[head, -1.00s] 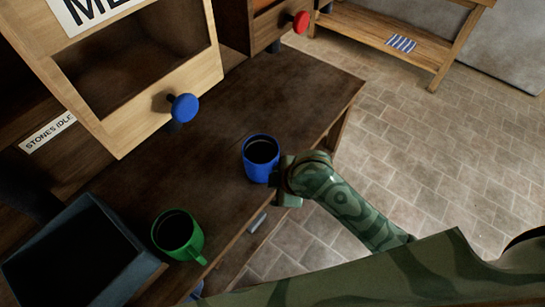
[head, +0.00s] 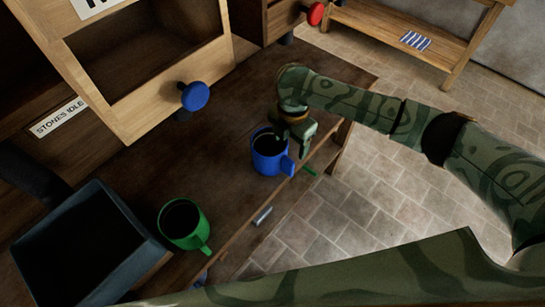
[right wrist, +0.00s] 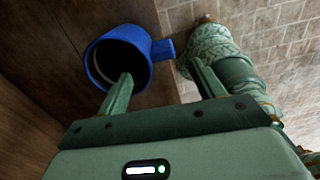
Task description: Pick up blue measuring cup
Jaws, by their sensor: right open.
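The blue measuring cup (head: 266,158) stands upright on the dark wooden bench, near its front edge, with its handle towards the lower right in the head view. My right gripper (head: 293,138) is open just above the cup's rim on the handle side. In the right wrist view, the blue cup (right wrist: 102,78) shows its dark inside. One finger of my right gripper (right wrist: 165,74) overlaps the cup's mouth and the other is beyond the handle, so the handle appears between them. I cannot tell whether a finger touches the cup. My left gripper is not in view.
A green cup (head: 184,225) stands to the lower left, beside a dark open bin (head: 140,268). A wooden cabinet (head: 130,128) with a blue knob (head: 195,96) stands behind. A low shelf (head: 385,42) holds a striped cloth (head: 415,41). The bench middle is clear.

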